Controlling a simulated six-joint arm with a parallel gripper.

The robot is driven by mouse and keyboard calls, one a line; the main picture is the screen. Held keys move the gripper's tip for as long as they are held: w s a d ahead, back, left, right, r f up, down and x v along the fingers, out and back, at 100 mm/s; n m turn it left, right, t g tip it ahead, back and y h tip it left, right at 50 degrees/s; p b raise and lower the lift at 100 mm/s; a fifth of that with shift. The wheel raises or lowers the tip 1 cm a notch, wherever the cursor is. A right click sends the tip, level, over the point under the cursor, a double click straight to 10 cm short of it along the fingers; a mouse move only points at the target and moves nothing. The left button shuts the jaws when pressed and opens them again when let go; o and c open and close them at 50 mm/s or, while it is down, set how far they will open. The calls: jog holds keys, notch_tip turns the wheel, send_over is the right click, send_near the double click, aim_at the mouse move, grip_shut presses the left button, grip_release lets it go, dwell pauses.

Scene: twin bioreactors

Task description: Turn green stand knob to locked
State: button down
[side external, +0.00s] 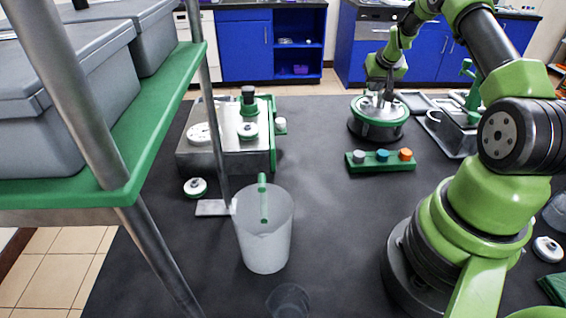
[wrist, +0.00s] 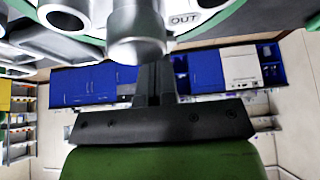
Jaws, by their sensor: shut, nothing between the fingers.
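My gripper (side external: 380,94) is shut and empty. It points down at the metal top of a round vessel with a green rim (side external: 378,122). In the wrist view my shut fingers (wrist: 154,72) are beside a grey cylindrical fitting (wrist: 137,38) on a lid marked "OUT"; I cannot tell whether they touch. A green upright (side external: 272,133) stands at the right edge of the left metal unit, with a small white knob (side external: 281,125) on its side. Which knob is the green stand knob, and whether it is locked, I cannot tell.
A green block (side external: 383,167) with grey, blue and orange caps lies in front of the vessel. A second unit (side external: 455,136) with green parts stands at right. A clear beaker (side external: 264,238) stands at front. A shelf post (side external: 90,130) is at left.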

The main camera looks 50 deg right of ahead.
jog(key=shift+s+d+f, duration=0.1)
jog(key=shift+s+f, duration=0.15)
jog(key=shift+s, duration=0.05)
jog(key=shift+s+d, duration=0.2)
jog(key=shift+s, duration=0.05)
dwell(0.4)
jog(key=shift+s, duration=0.15)
jog(key=shift+s+a, duration=0.15)
notch_tip(320, 180, up, 6)
jog(key=shift+r, duration=0.15)
dwell(0.5)
